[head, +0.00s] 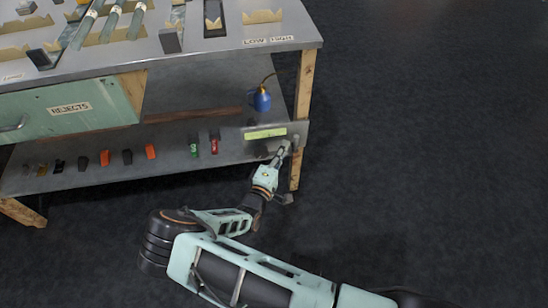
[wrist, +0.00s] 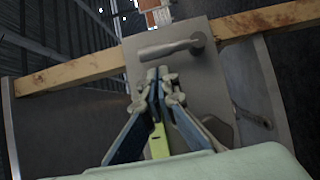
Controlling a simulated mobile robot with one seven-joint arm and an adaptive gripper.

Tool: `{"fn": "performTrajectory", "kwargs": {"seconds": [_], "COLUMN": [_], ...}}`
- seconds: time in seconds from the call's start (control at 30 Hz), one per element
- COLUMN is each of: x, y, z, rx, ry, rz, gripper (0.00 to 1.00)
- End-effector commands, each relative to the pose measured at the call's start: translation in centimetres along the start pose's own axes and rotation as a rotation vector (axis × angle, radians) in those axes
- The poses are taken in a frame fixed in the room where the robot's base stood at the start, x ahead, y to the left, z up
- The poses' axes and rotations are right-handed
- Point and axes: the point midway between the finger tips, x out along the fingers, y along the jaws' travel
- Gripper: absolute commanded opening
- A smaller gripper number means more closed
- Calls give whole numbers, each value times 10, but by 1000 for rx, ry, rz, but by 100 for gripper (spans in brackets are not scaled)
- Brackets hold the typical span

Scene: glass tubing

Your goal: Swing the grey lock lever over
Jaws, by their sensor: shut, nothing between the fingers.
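The grey lever (wrist: 170,47) shows in the wrist view, lying across a grey plate (wrist: 190,85), with its round pivot at the right end and its free end to the left. My gripper (wrist: 158,75) is shut and empty, its fingertips just below the lever in that picture; I cannot tell whether they touch it. In the head view my gripper (head: 284,149) reaches to the right end of the bench's lower shelf, beside a yellow-green label (head: 265,133). The lever is too small and covered to make out there.
A wooden bench leg (head: 304,85) stands close to my gripper. A blue bottle (head: 262,100) and a row of coloured handles, one of them orange (head: 150,151), are along the lower shelf. A green REJECTS drawer (head: 70,110) is at left. The dark floor (head: 430,150) to the right is clear.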

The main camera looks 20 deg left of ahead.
Motion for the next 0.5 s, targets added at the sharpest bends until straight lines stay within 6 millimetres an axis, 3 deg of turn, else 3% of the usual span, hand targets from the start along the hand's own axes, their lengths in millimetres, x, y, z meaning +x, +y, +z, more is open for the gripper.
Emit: {"fn": "performTrajectory", "kwargs": {"seconds": [0.5], "x": [9], "y": [0], "z": [9], "rx": [1], "ry": [0], "rz": [-1], "gripper": [0]}}
